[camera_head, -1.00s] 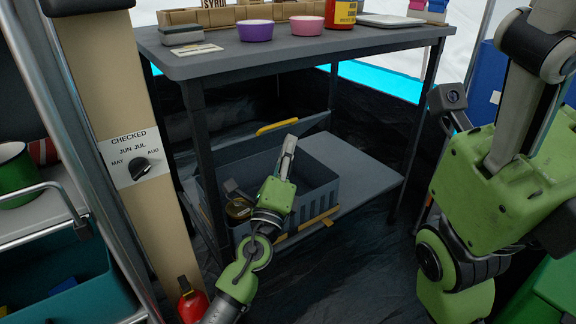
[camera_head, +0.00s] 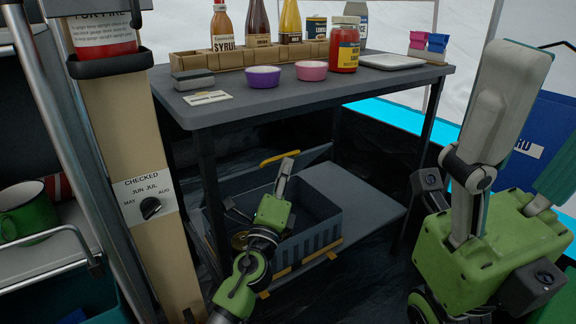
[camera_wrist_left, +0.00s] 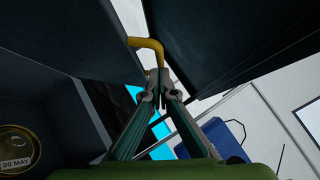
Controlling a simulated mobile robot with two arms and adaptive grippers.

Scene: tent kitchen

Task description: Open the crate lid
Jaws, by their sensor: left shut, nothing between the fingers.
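The grey-blue crate (camera_head: 318,238) stands on the table's lower shelf, its top open to view. Its lid (camera_head: 305,165) is raised and tilted at the back, with a yellow handle (camera_head: 281,157) on its upper edge. My left gripper (camera_head: 287,163) is shut and empty, over the crate, its fingertips close to the handle. In the left wrist view the handle (camera_wrist_left: 148,44) is just beyond the fingertips (camera_wrist_left: 160,78); contact is unclear. A round tin (camera_head: 240,240) is inside the crate, partly hidden by my arm. My right gripper (camera_head: 510,75) is large at the right, its opening unclear.
The tabletop (camera_head: 330,103) above the crate bears bowls, bottles and a red jar (camera_head: 344,46). A table leg (camera_head: 208,185) is close left of my left arm. A beige post (camera_head: 135,150) stands further left. The dark floor right of the shelf looks clear.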

